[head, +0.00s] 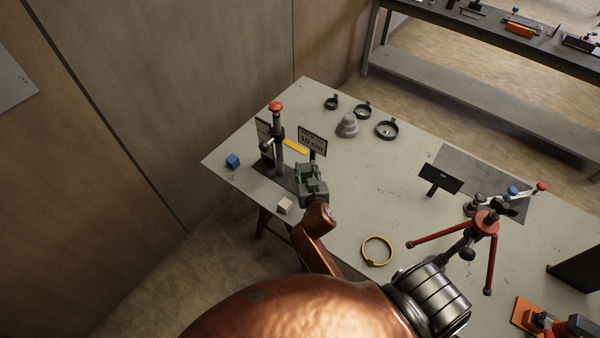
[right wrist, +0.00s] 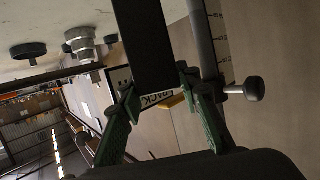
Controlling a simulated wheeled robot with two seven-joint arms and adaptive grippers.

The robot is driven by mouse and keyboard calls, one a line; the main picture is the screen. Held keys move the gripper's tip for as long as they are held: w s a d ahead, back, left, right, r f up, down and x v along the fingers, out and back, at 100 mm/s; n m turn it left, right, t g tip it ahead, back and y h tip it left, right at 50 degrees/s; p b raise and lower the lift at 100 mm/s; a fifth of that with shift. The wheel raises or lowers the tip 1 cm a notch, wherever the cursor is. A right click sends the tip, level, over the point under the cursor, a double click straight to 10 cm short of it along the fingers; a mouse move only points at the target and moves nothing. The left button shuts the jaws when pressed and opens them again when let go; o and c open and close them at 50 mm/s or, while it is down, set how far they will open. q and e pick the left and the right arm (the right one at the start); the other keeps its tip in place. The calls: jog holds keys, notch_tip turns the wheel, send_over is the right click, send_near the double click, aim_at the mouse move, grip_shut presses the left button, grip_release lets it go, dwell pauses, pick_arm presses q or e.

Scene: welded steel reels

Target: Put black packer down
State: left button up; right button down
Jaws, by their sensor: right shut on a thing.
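My right gripper (head: 313,183) is low over the near left part of the table, beside an upright stand (head: 279,143) with a red knob. In the right wrist view its green fingers (right wrist: 163,105) are shut on a long black bar, which I take to be the black packer (right wrist: 142,40). The bar runs up out of the frame between the fingertips. In the head view the gripper hides the packer, so I cannot tell whether it touches anything below. My left gripper is not in view.
A blue cube (head: 232,161) and a pale cube (head: 285,205) lie near the stand. Black rings (head: 386,129) and a grey stepped piece (head: 347,126) stand behind. A yellow ring (head: 376,250) and a red-legged tripod (head: 487,223) are to the right. The table's middle is clear.

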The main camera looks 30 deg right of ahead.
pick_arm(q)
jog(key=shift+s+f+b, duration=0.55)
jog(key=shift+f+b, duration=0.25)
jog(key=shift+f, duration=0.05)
pick_arm(e)
jog(key=w+d+f, duration=0.1)
jog(key=w+f, duration=0.5)
jog(key=f, duration=0.3)
jog(key=shift+f, duration=0.2)
jog(key=shift+f+b, duration=0.35)
jog(key=c, duration=1.9)
grip_release()
jog(key=shift+f, duration=0.1)
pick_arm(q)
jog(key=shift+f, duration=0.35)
pick_arm(e)
jog(key=o, duration=0.5)
jog(key=shift+c, duration=0.2)
